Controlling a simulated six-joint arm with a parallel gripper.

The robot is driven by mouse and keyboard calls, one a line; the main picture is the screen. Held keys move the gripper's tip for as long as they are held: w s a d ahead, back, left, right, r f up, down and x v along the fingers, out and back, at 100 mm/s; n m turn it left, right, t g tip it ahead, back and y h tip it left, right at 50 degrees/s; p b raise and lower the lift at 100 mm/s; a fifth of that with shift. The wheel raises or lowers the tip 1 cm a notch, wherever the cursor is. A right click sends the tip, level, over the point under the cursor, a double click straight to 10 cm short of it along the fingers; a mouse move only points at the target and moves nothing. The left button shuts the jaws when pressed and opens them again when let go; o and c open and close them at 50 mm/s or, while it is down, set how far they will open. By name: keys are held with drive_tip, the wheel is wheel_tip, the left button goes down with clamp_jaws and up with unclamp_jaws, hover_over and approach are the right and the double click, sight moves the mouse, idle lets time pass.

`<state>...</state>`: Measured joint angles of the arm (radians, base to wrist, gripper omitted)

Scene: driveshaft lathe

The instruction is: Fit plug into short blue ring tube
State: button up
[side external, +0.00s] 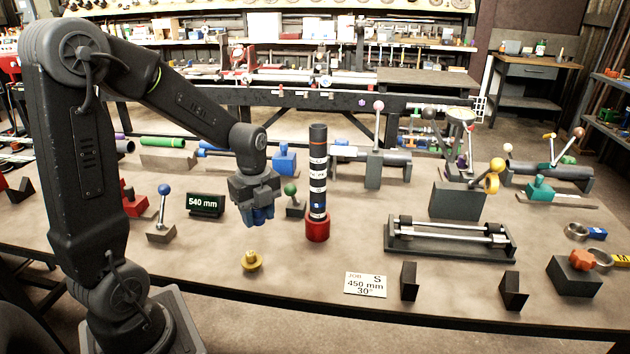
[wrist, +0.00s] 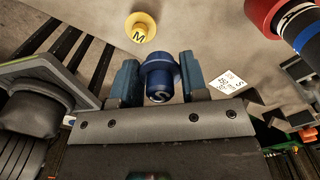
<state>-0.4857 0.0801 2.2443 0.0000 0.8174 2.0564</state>
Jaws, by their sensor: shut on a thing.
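My gripper (side external: 257,214) hangs above the table, left of the standing tube. In the wrist view its two blue fingers (wrist: 157,80) are shut on a blue plug (wrist: 160,88) marked S. In the side view the plug cannot be told apart from the fingers. The dark tube (side external: 318,150) stands upright in a red holder (side external: 317,227). It has white bands and a blue band marked S near its lower end. In the wrist view the tube (wrist: 312,50) shows its blue band at the right edge. The gripper and plug are apart from the tube.
A yellow plug (side external: 251,262) marked M lies on the table below the gripper. A job card (side external: 366,285) reads S, 450 mm, 30°. A display (side external: 206,204) reads 540 mm. A blue-knobbed lever (side external: 163,205) stands to the left, a roller stand (side external: 449,238) to the right.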

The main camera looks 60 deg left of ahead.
drive_tip(key=w+r, duration=0.8)
drive_tip(key=r, duration=0.5)
drive_tip(key=w+r, duration=0.8)
drive_tip(key=r, duration=0.5)
drive_tip(key=shift+r, duration=0.1)
drive_tip(key=shift+s+f, duration=0.1)
drive_tip(key=shift+f, duration=2.75)
drive_tip(key=shift+f, duration=0.95)
drive_tip(key=o, duration=1)
